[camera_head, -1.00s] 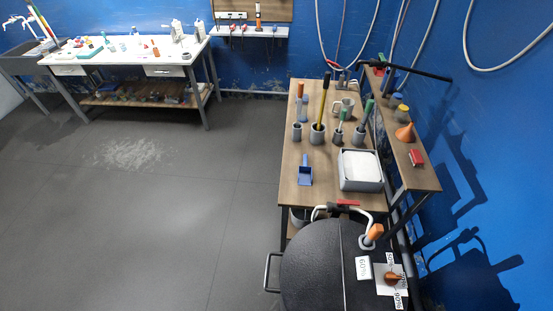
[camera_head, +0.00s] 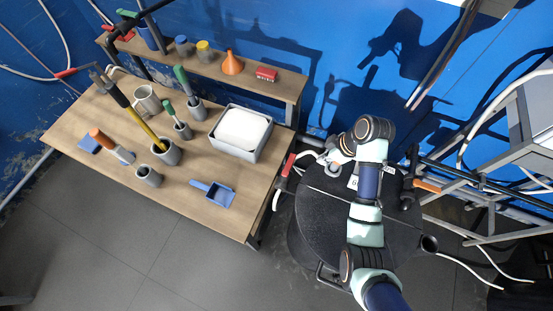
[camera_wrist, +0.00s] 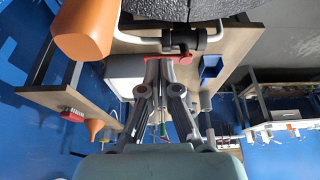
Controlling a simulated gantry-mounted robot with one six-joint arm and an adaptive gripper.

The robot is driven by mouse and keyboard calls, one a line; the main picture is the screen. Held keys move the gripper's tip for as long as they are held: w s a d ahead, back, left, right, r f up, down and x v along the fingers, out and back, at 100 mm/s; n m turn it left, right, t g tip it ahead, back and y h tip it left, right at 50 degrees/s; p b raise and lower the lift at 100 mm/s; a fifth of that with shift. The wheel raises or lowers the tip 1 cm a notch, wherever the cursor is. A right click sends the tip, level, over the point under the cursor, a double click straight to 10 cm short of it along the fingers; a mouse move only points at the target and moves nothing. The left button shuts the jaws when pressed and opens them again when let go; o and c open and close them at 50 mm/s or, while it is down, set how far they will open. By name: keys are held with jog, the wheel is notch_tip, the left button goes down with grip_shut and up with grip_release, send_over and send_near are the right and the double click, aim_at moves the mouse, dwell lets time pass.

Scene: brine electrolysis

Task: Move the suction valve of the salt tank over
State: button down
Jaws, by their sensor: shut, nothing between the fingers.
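The suction valve shows as a red lever handle (camera_head: 288,165) on a pipe between the dark round salt tank (camera_head: 312,215) and the wooden table. In the wrist view, which looks upside down, the red handle (camera_wrist: 184,58) sits beside the black valve body (camera_wrist: 184,40) on a pale pipe. My gripper (camera_wrist: 168,62) is shut and empty, its fingertips overlapping the red handle in the picture. I cannot tell whether they touch it. In the head view my arm reaches over the tank lid, and my fingertips are not clearly seen there.
An orange handle (camera_wrist: 85,30) looms close at the left in the wrist view. The wooden table (camera_head: 125,165) carries a white-filled grey tray (camera_head: 241,134), a blue scoop (camera_head: 213,194) and several cups. A shelf with an orange funnel (camera_head: 232,63) stands along the blue wall.

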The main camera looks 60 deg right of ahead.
aim_at(289, 165)
jog(key=x, duration=0.9)
jog(key=shift+s+b, duration=0.25)
jog(key=shift+b, duration=0.15)
jog(key=w, duration=0.3)
jog(key=w+f, duration=0.1)
jog(key=shift+w+a, duration=0.2)
jog(key=shift+a, duration=0.05)
